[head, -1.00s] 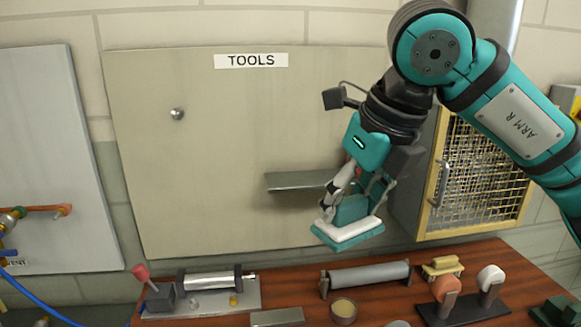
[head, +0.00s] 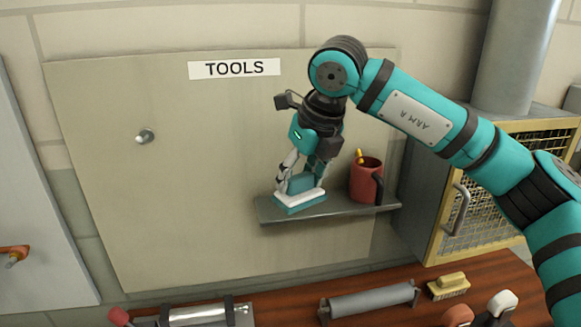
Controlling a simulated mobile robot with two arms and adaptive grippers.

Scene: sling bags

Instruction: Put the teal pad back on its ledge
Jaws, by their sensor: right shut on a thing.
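The teal pad (head: 300,201) has a teal grip on top, a white layer and a teal bottom. My right gripper (head: 303,179) points down and is shut on its grip. The pad is level, over the left part of the grey ledge (head: 335,212) on the tool board. Its bottom is at or just above the ledge; I cannot tell whether it touches. My left gripper is not in view.
A red mug (head: 366,181) with a yellow item inside stands on the ledge's right part, with a small gap to the pad. A mesh-door cabinet (head: 485,190) is at the right. Below, a wooden bench (head: 400,287) holds a grey roller (head: 368,301) and a yellow brush (head: 448,287).

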